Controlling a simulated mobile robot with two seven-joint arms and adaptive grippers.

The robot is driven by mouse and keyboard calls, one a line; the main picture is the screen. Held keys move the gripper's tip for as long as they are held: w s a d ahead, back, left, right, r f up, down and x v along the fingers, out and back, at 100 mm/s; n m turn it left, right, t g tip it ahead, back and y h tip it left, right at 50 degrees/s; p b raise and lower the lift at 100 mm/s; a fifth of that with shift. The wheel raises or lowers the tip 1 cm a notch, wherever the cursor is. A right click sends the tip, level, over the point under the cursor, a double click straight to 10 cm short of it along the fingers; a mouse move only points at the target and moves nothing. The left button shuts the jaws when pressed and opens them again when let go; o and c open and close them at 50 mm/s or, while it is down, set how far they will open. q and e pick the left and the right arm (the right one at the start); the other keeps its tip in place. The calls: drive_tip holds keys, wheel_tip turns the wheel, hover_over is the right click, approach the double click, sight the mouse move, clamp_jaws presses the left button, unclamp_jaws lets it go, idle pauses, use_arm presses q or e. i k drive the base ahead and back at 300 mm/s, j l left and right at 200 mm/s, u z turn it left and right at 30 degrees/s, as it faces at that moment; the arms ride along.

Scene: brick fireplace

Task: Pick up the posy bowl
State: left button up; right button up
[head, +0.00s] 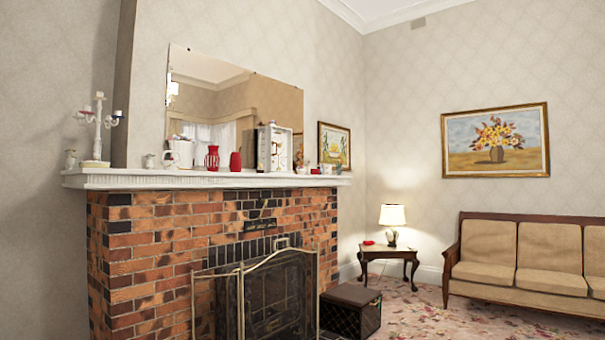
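I cannot tell for sure which thing is the posy bowl. Several small ornaments stand on the white mantel shelf (200,180) above the brick fireplace. They include a small silvery pot (149,161), a white jug (181,153), a red vase (212,157) and a red piece (235,161). Further small pieces at the shelf's right end are too small to make out. Neither of my grippers shows in the head view.
A white candelabra (97,128) and a white-framed box (274,148) also stand on the shelf. A folding metal fire screen (270,297) stands before the hearth. A dark chest (350,311), a side table with a lamp (391,215), and a sofa (487,252) are to the right.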

sight(301, 169)
drive_tip(key=i+u, duration=0.1)
drive_tip(key=i, duration=0.7)
drive_tip(key=i+z, duration=0.1)
drive_tip(key=i, duration=0.75)
drive_tip(key=i+j+z, duration=0.1)
drive_tip(key=i, duration=0.7)
drive_tip(key=i+z, duration=0.25)
drive_tip(key=i, duration=0.55)
drive_tip(key=i+j+z, duration=0.1)
drive_tip(key=i+z, duration=0.2)
drive_tip(key=i, duration=0.55)
drive_tip(key=i+l+u, duration=0.15)
drive_tip(key=i, duration=0.3)
drive_tip(key=i+l+u, duration=0.1)
drive_tip(key=i+l, duration=0.15)
drive_tip(key=i, duration=0.15)
drive_tip(key=i+l+u, duration=0.15)
drive_tip(key=i+l, duration=0.15)
drive_tip(key=i, duration=0.1)
